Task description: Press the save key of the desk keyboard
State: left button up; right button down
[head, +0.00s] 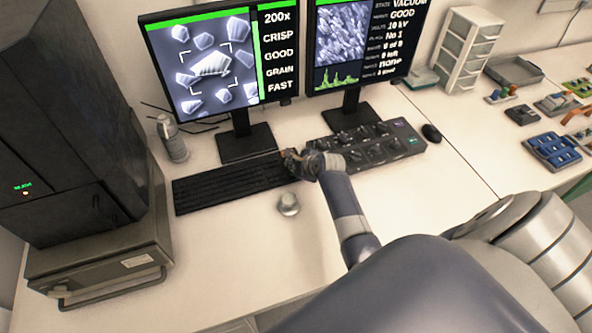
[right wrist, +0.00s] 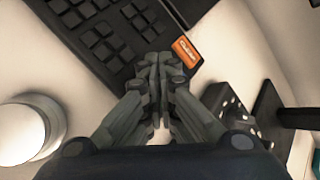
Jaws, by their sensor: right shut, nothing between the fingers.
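The black desk keyboard (head: 228,186) lies in front of the left monitor; its corner (right wrist: 108,30) also shows in the right wrist view. An orange key with a small, blurred label (right wrist: 187,52) sits at that corner and stands out from the black keys. My right gripper (head: 291,157) is at the keyboard's right end and hides the orange key in the head view. In the right wrist view its fingers (right wrist: 159,62) are shut and empty, with the tips over the keyboard's edge, just left of the orange key. I cannot tell whether they touch. My left gripper is not in view.
A control panel with knobs (head: 378,147) stands right of the gripper, with a mouse (head: 431,133) beyond it. A small round metallic object (head: 288,205) stands in front of the keyboard. A bottle (head: 172,140) stands behind it. The front desk is mostly clear.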

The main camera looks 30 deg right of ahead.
jog(key=shift+f, duration=0.4)
dwell(0.8)
jog(key=shift+r, duration=0.1)
jog(key=shift+r+p, duration=0.75)
jog(key=shift+p, duration=0.2)
notch_tip(320, 180, up, 5)
jog(key=p, duration=0.5)
jog(key=shift+p, duration=0.4)
